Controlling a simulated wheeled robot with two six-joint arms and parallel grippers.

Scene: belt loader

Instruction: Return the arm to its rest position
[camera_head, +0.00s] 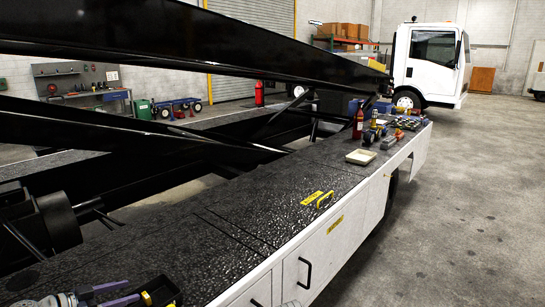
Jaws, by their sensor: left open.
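My left gripper (132,290) shows at the bottom left edge of the head view. Its two purple fingers are apart, with nothing seen between them. They point right, toward a small black tray (166,290) with a yellow part at its side. I cannot tell whether the fingers touch the tray. Most of my left arm is cut off by the bottom edge. My right gripper is not in view; a small grey piece at the bottom edge is too cut off to identify.
A black textured deck (225,215) runs away along the white loader body (335,240). Black beams (190,45) cross above on the left. The near deck is mostly clear.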

